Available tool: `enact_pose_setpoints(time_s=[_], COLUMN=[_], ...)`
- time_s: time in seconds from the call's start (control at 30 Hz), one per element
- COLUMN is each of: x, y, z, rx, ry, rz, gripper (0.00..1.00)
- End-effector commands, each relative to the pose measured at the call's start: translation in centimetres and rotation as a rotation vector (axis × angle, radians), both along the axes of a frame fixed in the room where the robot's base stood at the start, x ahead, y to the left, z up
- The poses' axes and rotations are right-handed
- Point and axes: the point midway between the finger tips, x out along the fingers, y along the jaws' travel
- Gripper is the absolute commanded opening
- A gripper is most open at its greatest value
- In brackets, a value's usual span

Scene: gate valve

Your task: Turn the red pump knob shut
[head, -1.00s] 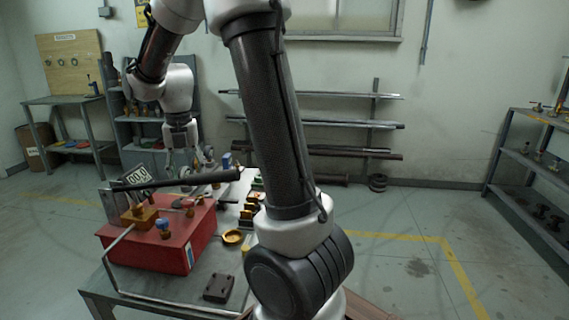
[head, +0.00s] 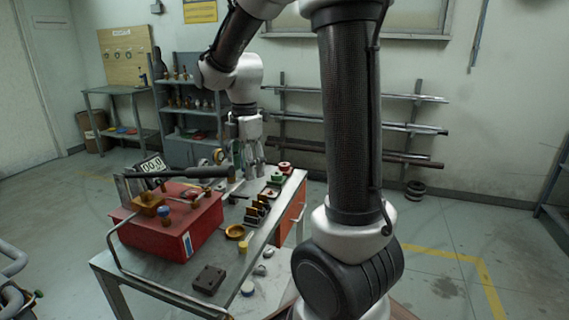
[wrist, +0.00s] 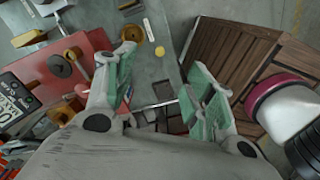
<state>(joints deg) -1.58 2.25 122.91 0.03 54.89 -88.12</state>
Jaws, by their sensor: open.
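A red box (head: 172,228), the pump housing by its look, sits on the grey workbench (head: 222,268). A brass block (head: 150,204) and a blue-topped fitting (head: 165,213) are on it. A small red knob (head: 191,194) shows on its top, partly under a dark lever; I cannot be sure it is the pump knob. In the wrist view a small red part (wrist: 82,88) shows beside my left finger. My gripper (head: 248,168) points down over the bench's far part, beyond and right of the box. It is open and empty, with green finger pads in the wrist view (wrist: 163,65).
A dark lever bar (head: 190,172) lies across above the box, near a digital display (head: 150,165). A yellow ring (head: 235,232), dark block (head: 208,279) and several small parts clutter the bench. Floor at right is open.

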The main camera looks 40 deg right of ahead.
Motion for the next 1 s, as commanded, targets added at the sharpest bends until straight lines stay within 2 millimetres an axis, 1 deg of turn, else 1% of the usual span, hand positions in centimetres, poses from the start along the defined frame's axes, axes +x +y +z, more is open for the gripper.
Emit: enact_pose_setpoints(time_s=[0.4, 0.6, 0.7, 0.8, 1.0], x=[-5.8, -8.5, -9.5, -10.0, -10.3], y=[-0.3, -0.5, -0.5, -0.6, -0.6], z=[2.5, 3.5, 3.8, 4.0, 4.1], rx=[0.021, 0.048, 0.060, 0.068, 0.070], ry=[-0.056, -0.089, -0.102, -0.109, -0.112], rz=[-0.671, -0.937, -1.017, -1.066, -1.092], gripper=[0.54, 0.54, 0.54, 0.54, 0.54])
